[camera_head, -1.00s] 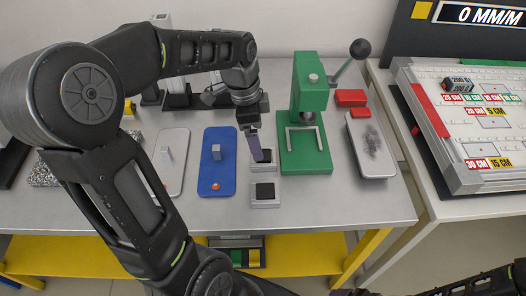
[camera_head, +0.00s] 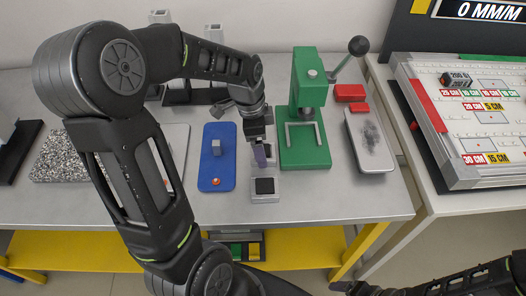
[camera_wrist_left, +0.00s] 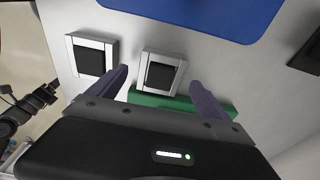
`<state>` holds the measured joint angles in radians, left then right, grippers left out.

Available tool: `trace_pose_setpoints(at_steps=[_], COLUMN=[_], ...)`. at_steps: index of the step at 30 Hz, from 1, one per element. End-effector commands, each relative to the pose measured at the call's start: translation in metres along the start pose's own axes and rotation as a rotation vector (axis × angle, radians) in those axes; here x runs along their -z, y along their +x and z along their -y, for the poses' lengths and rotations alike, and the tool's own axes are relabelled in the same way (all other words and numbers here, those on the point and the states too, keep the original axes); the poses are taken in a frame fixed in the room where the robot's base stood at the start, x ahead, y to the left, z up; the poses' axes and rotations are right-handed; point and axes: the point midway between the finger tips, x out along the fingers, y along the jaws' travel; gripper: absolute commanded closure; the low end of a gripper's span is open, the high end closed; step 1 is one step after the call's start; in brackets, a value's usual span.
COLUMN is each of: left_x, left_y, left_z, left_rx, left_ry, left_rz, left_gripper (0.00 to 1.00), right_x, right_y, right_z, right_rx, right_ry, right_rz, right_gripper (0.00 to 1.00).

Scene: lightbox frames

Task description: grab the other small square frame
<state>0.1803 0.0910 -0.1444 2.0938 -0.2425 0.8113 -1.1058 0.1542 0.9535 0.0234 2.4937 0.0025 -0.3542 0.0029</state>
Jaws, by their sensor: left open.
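Two small square silvery frames with black centres lie on the grey table between the blue board (camera_head: 217,170) and the green press (camera_head: 309,150). The nearer frame (camera_head: 265,197) is fully in view; it is at left in the left wrist view (camera_wrist_left: 72,55). The farther frame (camera_head: 273,151) is partly hidden by my left gripper (camera_head: 261,157). In the left wrist view the farther frame (camera_wrist_left: 160,73) lies ahead of the gap between my open, empty fingers (camera_wrist_left: 163,92). My right gripper (camera_head: 342,286) is low at the bottom edge, away from the frames; its jaws are unclear.
Red blocks (camera_head: 351,93) and a grey plate (camera_head: 370,150) lie right of the press. A speckled board (camera_head: 62,158) is at left. A second table (camera_head: 460,200) with a labelled white board stands at right. Bare tabletop lies in front of the nearer frame.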

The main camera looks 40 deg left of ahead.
Motion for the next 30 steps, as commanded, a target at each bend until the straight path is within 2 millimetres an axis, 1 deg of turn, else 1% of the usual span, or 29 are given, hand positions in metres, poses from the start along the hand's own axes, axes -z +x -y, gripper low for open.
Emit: trace_pose_setpoints(at_steps=[1,3,6,23,26,30], left_x=[0.000,0.000,0.000,0.000,0.000,0.000], left_y=[0.007,0.016,0.021,0.022,0.022,0.022], left_z=[-0.001,-0.001,0.000,0.000,0.000,0.000], left_rx=[-0.005,-0.004,-0.001,0.000,0.000,0.000], left_ry=[0.000,0.000,-0.001,-0.001,-0.001,-0.001], left_rz=[0.003,0.002,0.001,0.000,0.000,0.000], left_gripper=[0.11,0.11,0.11,0.11,0.17,0.29], right_x=[0.000,0.000,0.000,-0.001,-0.001,-0.001], right_y=[-0.002,-0.003,-0.003,-0.003,-0.003,-0.003], right_z=[0.001,0.001,0.001,0.001,0.001,0.001], right_rx=[-0.001,-0.001,-0.001,-0.001,-0.001,-0.001], right_ry=[0.000,0.001,0.001,0.001,0.001,0.001], right_rz=[0.000,0.001,0.001,0.001,0.001,0.001], right_gripper=[0.15,0.15,0.15,0.15,0.15,0.15])
